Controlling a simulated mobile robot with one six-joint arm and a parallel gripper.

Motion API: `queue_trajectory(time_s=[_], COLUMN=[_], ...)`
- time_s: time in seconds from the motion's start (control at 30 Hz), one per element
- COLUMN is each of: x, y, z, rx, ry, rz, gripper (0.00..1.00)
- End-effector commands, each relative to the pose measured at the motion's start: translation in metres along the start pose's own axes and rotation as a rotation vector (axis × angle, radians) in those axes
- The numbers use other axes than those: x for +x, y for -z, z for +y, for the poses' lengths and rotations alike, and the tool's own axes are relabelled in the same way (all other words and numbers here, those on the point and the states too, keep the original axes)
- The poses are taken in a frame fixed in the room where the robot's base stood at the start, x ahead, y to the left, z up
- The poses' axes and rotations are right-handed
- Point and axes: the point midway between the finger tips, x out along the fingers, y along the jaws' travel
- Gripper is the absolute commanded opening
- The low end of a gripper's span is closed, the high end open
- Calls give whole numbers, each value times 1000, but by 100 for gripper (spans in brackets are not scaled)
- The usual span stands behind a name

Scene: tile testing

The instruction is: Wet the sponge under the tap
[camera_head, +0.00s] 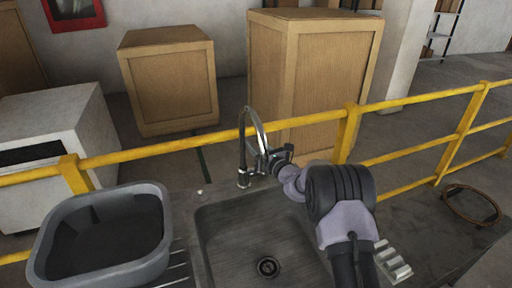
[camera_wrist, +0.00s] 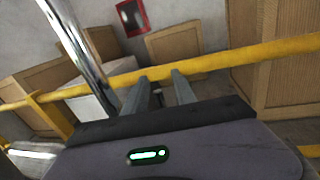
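The metal tap (camera_head: 246,150) stands at the back edge of the sink (camera_head: 225,235), its curved spout arching up. My gripper (camera_head: 281,155) is beside the tap, right of its base and close to the spout. In the wrist view, my gripper's two grey fingers (camera_wrist: 163,90) are apart, with a gap between them. A small pale thing shows low in the gap; I cannot tell what it is. The tap's shiny pipe (camera_wrist: 82,50) rises left of the fingers. No sponge can be made out in either view.
A grey tub (camera_head: 50,240) with a dark inside stands left of the sink. Small metallic pieces (camera_head: 393,262) and a brown ring (camera_head: 470,205) lie on the counter at right. A yellow railing (camera_head: 210,143) runs behind, with wooden crates (camera_head: 172,85) beyond.

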Motion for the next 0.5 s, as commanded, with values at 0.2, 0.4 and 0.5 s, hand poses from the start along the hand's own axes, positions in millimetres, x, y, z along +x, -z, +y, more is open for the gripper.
queue_trajectory(time_s=[0.2,0.4,0.5], x=[0,0,0], y=[0,0,0], z=[0,0,0], rx=[0,0,0], ry=[0,0,0], rz=[0,0,0], gripper=[7,0,0])
